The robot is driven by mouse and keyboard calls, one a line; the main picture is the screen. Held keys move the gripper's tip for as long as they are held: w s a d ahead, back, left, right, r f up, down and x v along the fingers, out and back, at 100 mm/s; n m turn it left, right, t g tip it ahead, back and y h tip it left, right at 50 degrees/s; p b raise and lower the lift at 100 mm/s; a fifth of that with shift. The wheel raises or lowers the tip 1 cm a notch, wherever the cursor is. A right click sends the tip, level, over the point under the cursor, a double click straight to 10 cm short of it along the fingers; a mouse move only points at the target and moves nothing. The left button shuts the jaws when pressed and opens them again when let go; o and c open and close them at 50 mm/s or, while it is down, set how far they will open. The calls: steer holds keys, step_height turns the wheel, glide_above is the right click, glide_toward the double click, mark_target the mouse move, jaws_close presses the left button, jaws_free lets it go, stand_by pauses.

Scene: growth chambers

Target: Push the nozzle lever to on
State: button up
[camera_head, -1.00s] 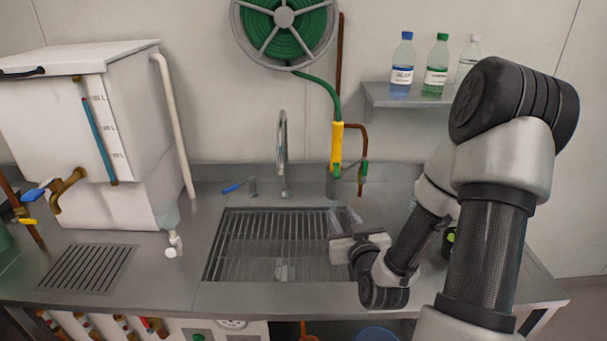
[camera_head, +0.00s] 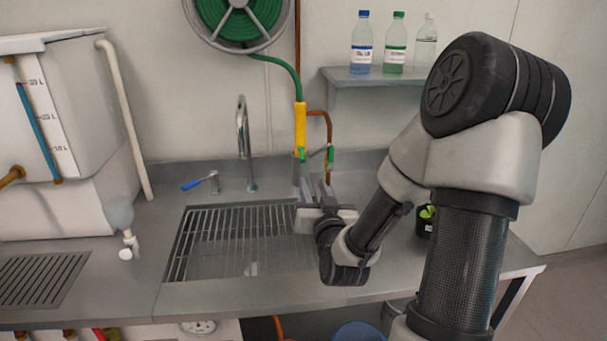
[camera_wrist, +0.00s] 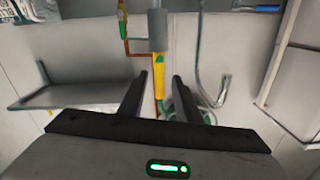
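The hose nozzle (camera_head: 300,130), with a yellow body, a grey lower end and a small green part, hangs upright on the wall behind the sink. I cannot make out its lever for certain. My gripper (camera_head: 318,194) is in front of and below the nozzle, over the sink's right back corner. In the wrist view the fingers of my gripper (camera_wrist: 161,76) are apart with nothing held. The yellow nozzle body (camera_wrist: 159,72) shows in the gap between them, seemingly beyond the tips. The nozzle's wide grey end shows above it there.
A green hose reel (camera_head: 238,15) is on the wall. A faucet (camera_head: 244,140) stands left of the nozzle. A copper pipe (camera_head: 328,125) runs just right of it. A shelf (camera_head: 372,78) with bottles is to the right. A potted plant (camera_head: 425,220) stands beside my arm.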

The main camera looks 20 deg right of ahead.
mark_target(304, 161)
steer(key=p+x, duration=0.1)
steer(key=x, duration=1.3)
steer(key=shift+r, duration=0.1)
